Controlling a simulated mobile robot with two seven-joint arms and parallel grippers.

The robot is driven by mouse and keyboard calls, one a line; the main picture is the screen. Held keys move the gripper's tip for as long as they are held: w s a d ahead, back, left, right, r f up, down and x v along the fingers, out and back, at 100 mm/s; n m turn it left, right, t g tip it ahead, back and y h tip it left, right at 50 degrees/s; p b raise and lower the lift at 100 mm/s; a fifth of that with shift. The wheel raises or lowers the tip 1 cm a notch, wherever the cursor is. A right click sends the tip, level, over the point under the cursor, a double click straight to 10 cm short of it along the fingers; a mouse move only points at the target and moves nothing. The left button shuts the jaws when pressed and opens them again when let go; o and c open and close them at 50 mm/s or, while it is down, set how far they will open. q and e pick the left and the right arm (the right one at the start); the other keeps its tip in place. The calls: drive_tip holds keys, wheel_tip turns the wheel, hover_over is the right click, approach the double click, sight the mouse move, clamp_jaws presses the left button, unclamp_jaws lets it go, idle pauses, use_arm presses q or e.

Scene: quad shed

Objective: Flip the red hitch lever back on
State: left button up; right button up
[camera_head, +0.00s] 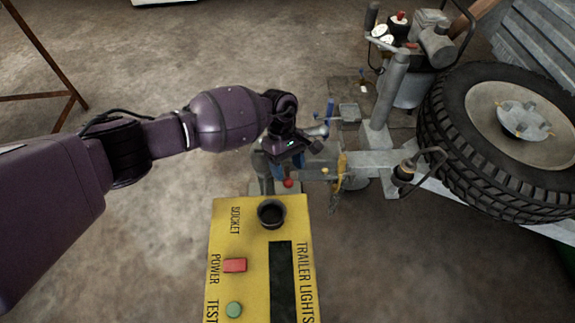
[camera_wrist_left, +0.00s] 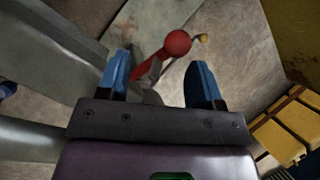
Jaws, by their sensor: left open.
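The red hitch lever (camera_wrist_left: 177,43) shows in the left wrist view as a red ball on a short red stem, near a grey metal part. In the head view only its red ball (camera_head: 288,183) shows clearly, at the coupling end of the trailer hitch. My left gripper (camera_head: 280,172) points down over the hitch and covers much of it. In the wrist view its blue fingers (camera_wrist_left: 160,80) are apart and nothing is held between them. The ball appears just past the fingertips, between their lines; I cannot tell whether anything touches. My right gripper is not in view.
A yellow trailer lights box (camera_head: 222,240) stands in front of the hitch. A spare wheel (camera_head: 450,120) and a gauge unit (camera_head: 400,40) are at the right. Yellow-handled hardware (camera_head: 342,165) sits right of the gripper.

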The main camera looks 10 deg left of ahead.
use_arm(q)
drive_tip(key=p+v, duration=0.1)
drive_tip(key=v, duration=0.9)
drive_tip(key=shift+r, duration=0.3)
drive_tip(key=shift+w+r, duration=0.1)
